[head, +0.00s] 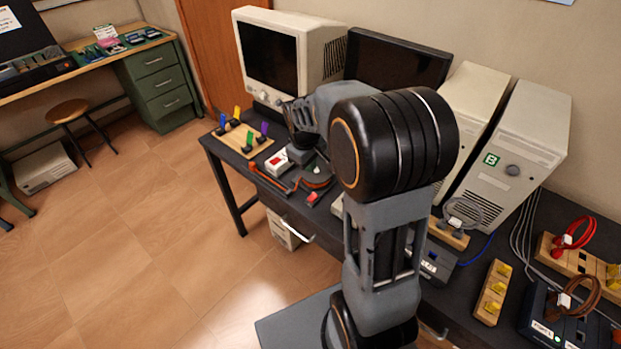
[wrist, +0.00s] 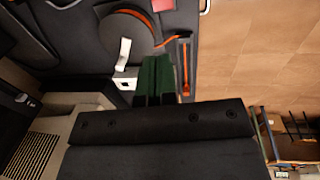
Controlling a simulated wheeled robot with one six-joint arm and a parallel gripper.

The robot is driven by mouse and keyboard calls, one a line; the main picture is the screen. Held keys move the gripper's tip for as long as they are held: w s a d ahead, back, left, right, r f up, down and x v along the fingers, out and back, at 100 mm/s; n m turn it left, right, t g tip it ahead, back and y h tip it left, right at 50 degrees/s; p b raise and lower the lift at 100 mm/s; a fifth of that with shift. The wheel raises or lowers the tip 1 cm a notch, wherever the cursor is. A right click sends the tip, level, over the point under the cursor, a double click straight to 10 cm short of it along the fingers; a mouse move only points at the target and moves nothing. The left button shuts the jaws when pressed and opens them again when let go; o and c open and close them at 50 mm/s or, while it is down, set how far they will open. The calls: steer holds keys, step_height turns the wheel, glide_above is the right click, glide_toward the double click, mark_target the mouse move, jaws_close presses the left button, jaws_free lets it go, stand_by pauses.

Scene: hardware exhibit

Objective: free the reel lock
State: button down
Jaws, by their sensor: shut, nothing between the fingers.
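The reel (wrist: 112,32) is a dark disc with an orange edge, lying on the dark bench in the wrist view. A white tab (wrist: 125,50) lies over its edge, with a small white block (wrist: 125,83) beside it; I cannot tell which part is the lock. My gripper (wrist: 156,62) is shut and empty, its dark green fingers close to the reel's edge; contact cannot be told. In the head view the reel (head: 317,179) shows partly below my wrist, and my fingertips are not clear.
An orange-and-grey bar (wrist: 185,66) lies right of my fingers in the wrist view. In the head view, a red-and-white box (head: 278,162) and a wooden board with coloured levers (head: 236,143) stand nearby. A monitor (head: 268,58) stands behind. The floor in front is clear.

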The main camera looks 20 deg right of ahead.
mark_target(314, 195)
steer(key=b, duration=0.2)
steer(key=f+b, duration=0.1)
steer(key=b, duration=0.1)
steer(key=shift+w+d+b, duration=0.15)
steer(key=shift+d+b, duration=0.05)
steer(key=shift+b, duration=0.1)
steer(key=shift+r+b, duration=0.55)
steer(key=shift+b, duration=0.35)
steer(key=f, duration=0.4)
steer(key=d+f, duration=0.1)
steer(key=f, duration=0.4)
steer(key=f+b, duration=0.1)
steer(key=f, duration=0.4)
steer(key=shift+w+d, duration=0.2)
steer(key=shift+d, duration=0.15)
